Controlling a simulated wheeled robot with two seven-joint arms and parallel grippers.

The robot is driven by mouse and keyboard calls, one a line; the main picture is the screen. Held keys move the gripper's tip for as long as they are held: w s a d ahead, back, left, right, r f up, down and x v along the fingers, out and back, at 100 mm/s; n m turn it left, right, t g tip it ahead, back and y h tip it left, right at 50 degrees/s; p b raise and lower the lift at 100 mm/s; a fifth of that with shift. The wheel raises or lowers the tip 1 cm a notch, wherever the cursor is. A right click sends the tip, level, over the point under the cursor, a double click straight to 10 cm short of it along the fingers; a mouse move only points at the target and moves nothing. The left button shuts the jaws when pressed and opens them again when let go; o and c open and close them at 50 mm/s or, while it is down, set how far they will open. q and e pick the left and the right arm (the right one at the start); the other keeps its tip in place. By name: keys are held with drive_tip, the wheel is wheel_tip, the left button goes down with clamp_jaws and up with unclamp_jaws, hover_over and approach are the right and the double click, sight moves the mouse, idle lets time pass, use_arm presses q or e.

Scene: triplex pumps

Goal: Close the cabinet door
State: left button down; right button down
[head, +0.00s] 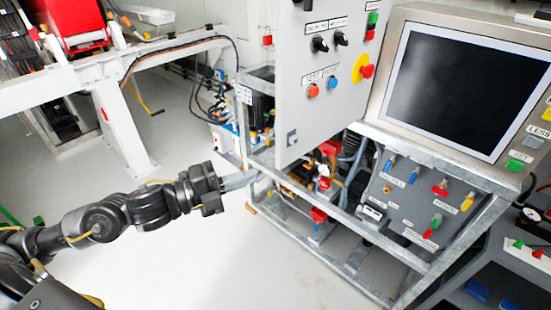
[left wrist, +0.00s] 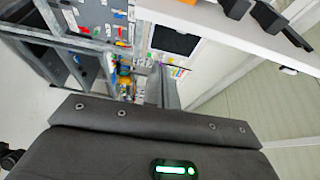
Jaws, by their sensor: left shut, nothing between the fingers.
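The cabinet door (head: 300,110) is a light grey panel with black rotary switches, coloured push buttons and a red stop button on a yellow disc. It stands out from the metal frame at an angle, beside the screen. In the left wrist view the door (left wrist: 225,32) shows nearly edge-on at upper right, its black knobs sticking out. My left gripper (head: 250,177) is shut and empty, just left of the door's lower left corner. Its fingers also show in the left wrist view (left wrist: 164,88). I cannot tell whether they touch the door. My right gripper is not in view.
The galvanized frame (head: 330,212) holds hoses, red fittings and a lower valve panel (head: 412,205). A framed screen (head: 445,90) stands to the right of the door. A white beam structure (head: 120,130) is at the back left. The floor (head: 185,265) near my left arm is clear.

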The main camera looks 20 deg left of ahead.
sight(275, 158)
use_arm(q)
drive_tip(key=shift+m, duration=0.3)
drive_tip(key=p+x, duration=0.2)
drive_tip(key=x, duration=0.1)
drive_tip(key=w+a+p+x, duration=0.1)
drive_tip(key=p+x, duration=0.1)
drive_tip(key=x, duration=0.1)
drive_tip(key=p+x, duration=0.2)
drive_tip(key=shift+w+d+r, duration=0.1)
drive_tip(key=shift+w+r, duration=0.3)
drive_tip(key=shift+w, duration=0.05)
drive_tip(key=shift+w+a, duration=0.1)
drive_tip(key=shift+a, duration=0.35)
drive_tip(key=shift+w+d+f, duration=0.1)
